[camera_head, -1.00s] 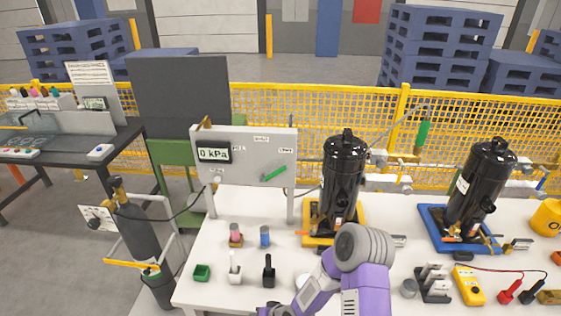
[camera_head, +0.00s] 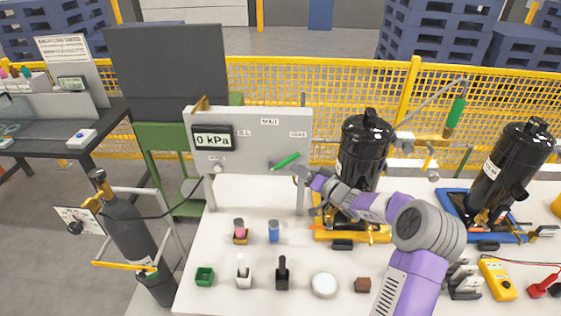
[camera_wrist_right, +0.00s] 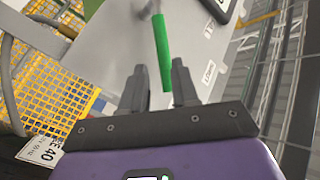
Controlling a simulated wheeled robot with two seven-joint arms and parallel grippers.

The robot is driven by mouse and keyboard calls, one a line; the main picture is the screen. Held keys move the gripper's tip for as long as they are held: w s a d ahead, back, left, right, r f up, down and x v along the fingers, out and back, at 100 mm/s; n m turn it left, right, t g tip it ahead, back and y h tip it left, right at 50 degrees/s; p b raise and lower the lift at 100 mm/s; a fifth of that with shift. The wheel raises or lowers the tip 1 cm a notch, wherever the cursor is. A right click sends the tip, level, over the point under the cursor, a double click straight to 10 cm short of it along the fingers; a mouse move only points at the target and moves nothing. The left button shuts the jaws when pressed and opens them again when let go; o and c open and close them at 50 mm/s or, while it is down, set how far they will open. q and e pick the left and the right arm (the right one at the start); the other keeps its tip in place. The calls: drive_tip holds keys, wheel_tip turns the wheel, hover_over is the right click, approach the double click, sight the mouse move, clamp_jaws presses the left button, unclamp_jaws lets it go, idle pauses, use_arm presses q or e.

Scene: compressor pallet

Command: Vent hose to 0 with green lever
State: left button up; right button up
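The green lever (camera_head: 286,161) sits on the grey panel (camera_head: 245,168), tilted with its right end higher. The panel's display (camera_head: 213,139) reads 0 kPa. My right gripper (camera_head: 302,172) is at the panel's right side, close to the lever's free end. In the right wrist view the green lever (camera_wrist_right: 162,52) reaches down between the two fingers of the right gripper (camera_wrist_right: 160,75). The fingers are apart, with a gap on each side of the lever; I cannot tell whether they touch it. My left gripper is not in view.
A black compressor (camera_head: 365,150) stands right behind my right forearm, with another black compressor (camera_head: 505,170) further right. A gas cylinder (camera_head: 130,235) with a hose stands left of the table. Small blocks and a white disc (camera_head: 324,285) lie along the table front.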

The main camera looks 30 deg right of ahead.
sight(287, 163)
drive_tip(key=shift+r+x, duration=0.2)
drive_tip(key=shift+x, duration=3)
drive_tip(key=shift+a, duration=0.15)
clamp_jaws()
